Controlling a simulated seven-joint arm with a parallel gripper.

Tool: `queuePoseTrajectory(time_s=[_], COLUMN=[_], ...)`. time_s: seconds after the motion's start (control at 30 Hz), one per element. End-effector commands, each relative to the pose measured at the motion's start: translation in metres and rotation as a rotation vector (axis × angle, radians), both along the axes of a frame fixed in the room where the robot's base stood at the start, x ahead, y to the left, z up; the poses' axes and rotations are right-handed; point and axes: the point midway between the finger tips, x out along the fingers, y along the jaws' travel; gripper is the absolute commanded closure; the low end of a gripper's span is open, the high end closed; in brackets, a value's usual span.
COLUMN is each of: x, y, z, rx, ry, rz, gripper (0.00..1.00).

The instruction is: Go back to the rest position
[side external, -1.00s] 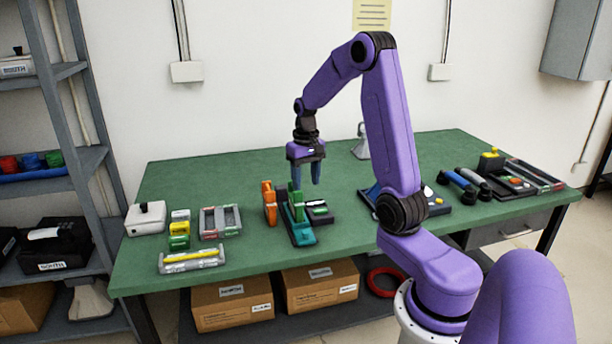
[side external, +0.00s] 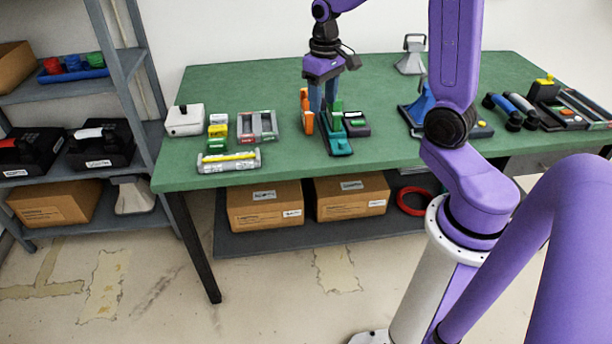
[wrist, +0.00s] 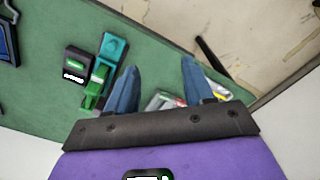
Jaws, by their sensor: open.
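My gripper (side external: 322,106) is over the left middle of the green table, fingers pointing down, apart and empty. In the side view the fingertips show between an orange piece (side external: 306,112) and a green-and-teal device (side external: 339,143). Contact cannot be told there. In the wrist view my gripper (wrist: 160,64) has its two blue fingers spread, with green table and part of a grey tray (wrist: 165,101) between them.
A white box (side external: 184,122), small coloured blocks (side external: 218,132) and a clear tray with a yellow bar (side external: 228,163) stand on the left. A blue phone (side external: 420,108), handsets (side external: 500,108) and a black console (side external: 560,112) stand on the right. Bare table (side external: 270,83) lies behind.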

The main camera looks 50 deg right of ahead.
Motion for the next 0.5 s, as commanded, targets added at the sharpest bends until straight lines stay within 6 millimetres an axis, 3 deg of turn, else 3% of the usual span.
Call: queuePoseTrajectory(time_s=[0.2,0.5], x=[-0.032,-0.096], y=[0.061,0.121], z=[0.007,0.012], rx=[0.000,0.004], ry=[-0.006,-0.014], rz=[0.248,0.581], gripper=[0.48,0.48])
